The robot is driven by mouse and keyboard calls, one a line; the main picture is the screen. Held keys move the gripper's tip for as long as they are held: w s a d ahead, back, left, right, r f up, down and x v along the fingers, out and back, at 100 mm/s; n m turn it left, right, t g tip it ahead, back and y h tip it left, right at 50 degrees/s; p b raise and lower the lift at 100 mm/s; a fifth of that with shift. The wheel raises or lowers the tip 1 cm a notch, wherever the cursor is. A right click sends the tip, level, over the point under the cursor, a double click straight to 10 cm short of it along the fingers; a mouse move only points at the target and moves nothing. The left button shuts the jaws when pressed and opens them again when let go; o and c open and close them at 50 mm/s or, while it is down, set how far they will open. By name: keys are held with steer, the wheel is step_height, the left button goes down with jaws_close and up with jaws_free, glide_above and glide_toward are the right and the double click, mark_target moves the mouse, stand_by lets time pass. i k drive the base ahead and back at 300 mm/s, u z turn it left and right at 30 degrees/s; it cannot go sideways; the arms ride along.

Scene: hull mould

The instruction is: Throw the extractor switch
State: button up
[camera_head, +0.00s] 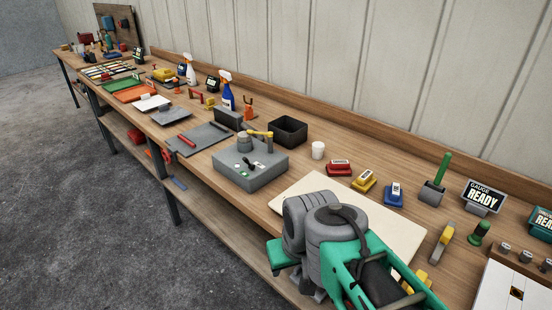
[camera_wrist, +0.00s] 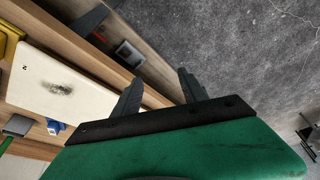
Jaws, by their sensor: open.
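A grey box (camera_head: 247,168) stands on the bench near the middle of the head view. On its top are a black lever (camera_head: 259,164), small green and white buttons, a round grey knob and a yellow-handled part. I cannot read a label, so I cannot tell for sure that this is the extractor switch. My gripper (camera_wrist: 160,80) shows in the wrist view, its two dark fingers apart with nothing between them. It points past the bench's front edge toward the floor. In the head view my arm fills the foreground, right of and nearer than the box; the fingers are hidden there.
A cream board (camera_head: 305,193) lies beside the box, partly behind my arm. A black open bin (camera_head: 288,130), a white cup (camera_head: 318,150) and red, yellow and blue blocks stand behind. A grey tray (camera_head: 192,140) lies left. Open floor (camera_head: 90,200) lies in front.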

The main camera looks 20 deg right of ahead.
mark_target(251, 167)
steer(key=u, duration=0.45)
steer(key=i, duration=0.5)
steer(key=u, duration=0.9)
steer(key=i, duration=0.9)
steer(key=z, duration=0.05)
